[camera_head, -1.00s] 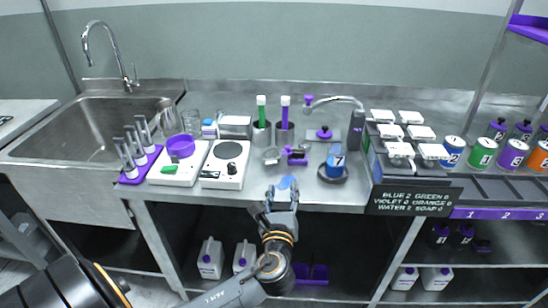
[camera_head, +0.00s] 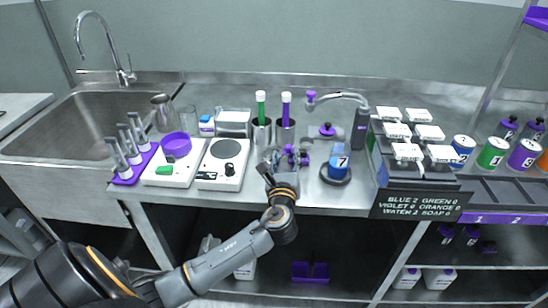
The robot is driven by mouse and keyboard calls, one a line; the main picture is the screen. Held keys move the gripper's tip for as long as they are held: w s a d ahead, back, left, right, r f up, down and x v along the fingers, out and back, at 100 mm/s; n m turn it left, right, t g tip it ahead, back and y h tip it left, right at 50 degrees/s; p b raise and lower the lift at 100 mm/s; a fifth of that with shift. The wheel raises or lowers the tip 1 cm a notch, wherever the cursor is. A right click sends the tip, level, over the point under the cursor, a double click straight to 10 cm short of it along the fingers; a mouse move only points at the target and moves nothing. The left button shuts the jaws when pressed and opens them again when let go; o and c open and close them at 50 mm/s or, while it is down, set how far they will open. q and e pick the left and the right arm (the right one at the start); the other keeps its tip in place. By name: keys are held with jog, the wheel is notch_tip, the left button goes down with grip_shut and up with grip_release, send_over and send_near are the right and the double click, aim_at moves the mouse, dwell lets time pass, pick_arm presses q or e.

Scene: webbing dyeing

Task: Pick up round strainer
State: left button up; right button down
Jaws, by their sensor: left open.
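My left gripper (camera_head: 277,162) is open at the front edge of the steel counter, behind which a small metal and purple item (camera_head: 303,159) shows. That item seems to be the round strainer, but the fingers hide most of its round metal part. I cannot tell whether the fingers touch it. My right gripper is not in view.
A white hot plate (camera_head: 221,174) is to the left.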

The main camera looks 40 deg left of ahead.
aim_at(288, 149)
pick_arm(q)
jog(key=x, duration=0.5)
jog(key=shift+w+d, duration=0.2)
jog(key=shift+s, duration=0.1)
jog(key=shift+c, duration=0.5)
grip_shut()
